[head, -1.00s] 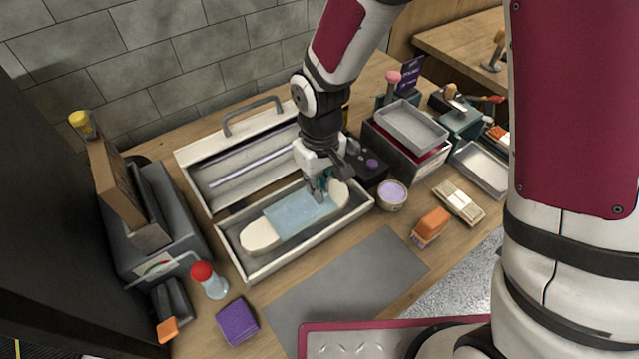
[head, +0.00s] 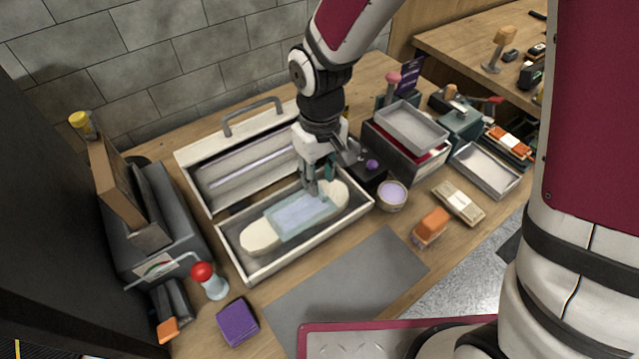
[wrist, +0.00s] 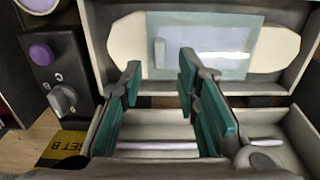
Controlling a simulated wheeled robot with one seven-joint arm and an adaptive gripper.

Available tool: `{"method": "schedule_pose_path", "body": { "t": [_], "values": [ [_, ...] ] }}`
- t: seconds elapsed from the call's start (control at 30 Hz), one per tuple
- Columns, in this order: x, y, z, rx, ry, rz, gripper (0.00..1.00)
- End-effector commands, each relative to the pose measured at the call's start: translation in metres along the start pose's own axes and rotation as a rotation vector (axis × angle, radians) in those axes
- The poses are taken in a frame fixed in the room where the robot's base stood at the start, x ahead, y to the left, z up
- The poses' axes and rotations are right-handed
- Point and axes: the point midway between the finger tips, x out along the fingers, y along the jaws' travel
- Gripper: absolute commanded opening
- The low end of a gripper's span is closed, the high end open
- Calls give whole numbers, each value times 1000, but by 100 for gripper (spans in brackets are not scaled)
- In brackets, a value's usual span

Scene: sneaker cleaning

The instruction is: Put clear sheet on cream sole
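The cream sole (head: 260,238) lies lengthwise in the open light case; its rounded ends also show in the wrist view (wrist: 126,42). The clear bluish sheet (head: 300,216) lies across the sole's middle, leaving both ends bare. In the wrist view the sheet (wrist: 215,48) overhangs the sole's long edges and carries a small grey tab (wrist: 160,52) near its left end. My gripper (wrist: 160,72) is open, its teal fingers apart with nothing between them. In the head view my gripper (head: 318,190) is just above the sheet's right end and hides part of it.
The case's near wall (head: 305,242) and raised lid (head: 200,158) bound the space around my gripper. A dark box with a purple button (head: 372,164) and a round cup (head: 392,194) stand close right. The grey mat (head: 350,285) in front is clear.

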Motion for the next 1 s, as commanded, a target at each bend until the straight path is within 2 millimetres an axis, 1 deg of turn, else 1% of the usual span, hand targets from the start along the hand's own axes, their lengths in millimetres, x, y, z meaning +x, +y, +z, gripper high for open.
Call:
{"method": "schedule_pose_path", "body": {
  "t": [0.03, 0.2, 0.3, 0.4, 0.53, 0.77, 0.87, 0.97, 1.0],
  "values": [
    [-13, 0, -1, 2, 7, 1, 29],
    [-47, 0, -1, 2, 5, 1, 29],
    [-63, 0, -1, 0, 5, 1, 29],
    [-75, 0, -1, 0, 3, 1, 29],
    [-82, 0, 0, 1, 2, 0, 29],
    [-87, 2, 1, 5, 4, 2, 29],
    [-99, 10, 9, 30, 21, 16, 29],
    [-122, 25, 27, 81, 56, 41, 29],
    [-134, 31, 37, 108, 74, 53, 29]
  ]
}}
